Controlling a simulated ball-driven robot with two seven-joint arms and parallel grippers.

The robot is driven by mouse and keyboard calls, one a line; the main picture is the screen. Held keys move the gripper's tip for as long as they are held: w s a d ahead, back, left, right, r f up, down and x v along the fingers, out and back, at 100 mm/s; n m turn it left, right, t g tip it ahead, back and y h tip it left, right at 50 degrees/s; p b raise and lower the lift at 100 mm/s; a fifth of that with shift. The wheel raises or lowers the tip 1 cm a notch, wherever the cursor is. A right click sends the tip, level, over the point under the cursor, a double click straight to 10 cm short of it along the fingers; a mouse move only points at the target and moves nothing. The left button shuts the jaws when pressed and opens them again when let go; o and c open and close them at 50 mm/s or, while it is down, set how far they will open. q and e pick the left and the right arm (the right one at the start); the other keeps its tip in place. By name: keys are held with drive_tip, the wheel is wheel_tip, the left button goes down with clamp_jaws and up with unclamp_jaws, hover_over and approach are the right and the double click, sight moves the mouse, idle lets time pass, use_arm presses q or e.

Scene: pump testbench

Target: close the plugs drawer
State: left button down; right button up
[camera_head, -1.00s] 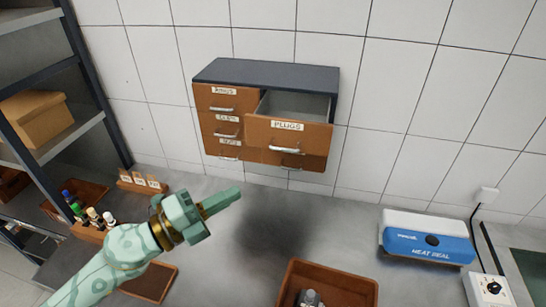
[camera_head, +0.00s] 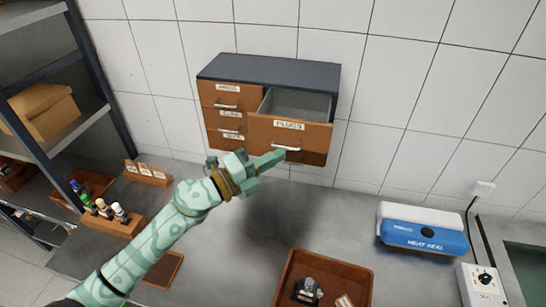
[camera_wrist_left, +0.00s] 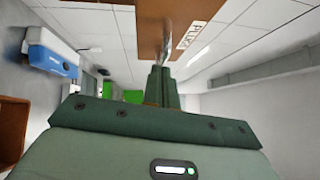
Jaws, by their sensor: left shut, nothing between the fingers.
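The plugs drawer (camera_head: 290,132) is the labelled brown drawer at the top right of a small wall cabinet (camera_head: 270,70) with a dark top. It stands pulled out, and its grey inside shows from above. Its handle (camera_head: 286,148) is a pale bar below the label. My left gripper (camera_head: 279,155) is shut and empty, with its fingertips at or just in front of the handle; contact is unclear. In the left wrist view the shut fingers (camera_wrist_left: 162,80) point at the drawer front (camera_wrist_left: 185,20), close to the handle (camera_wrist_left: 167,40). My right gripper is not in view.
Other closed drawers (camera_head: 228,122) fill the cabinet's left side. Below, the grey counter holds a brown bin (camera_head: 285,290) with parts, a blue heat sealer (camera_head: 422,232) and a bottle rack (camera_head: 112,220). A shelf unit (camera_head: 85,70) stands at left.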

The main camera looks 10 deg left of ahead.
sight(284, 122)
use_arm(q)
drive_tip(key=w+b, duration=0.5)
drive_tip(key=w, duration=0.8)
drive_tip(key=shift+f, duration=0.2)
drive_tip(key=shift+w+a+r+b, duration=0.1)
drive_tip(key=shift+w+r+b, duration=0.05)
drive_tip(key=shift+w+b, duration=0.15)
drive_tip(key=shift+s+r, duration=0.15)
drive_tip(key=shift+r, duration=0.15)
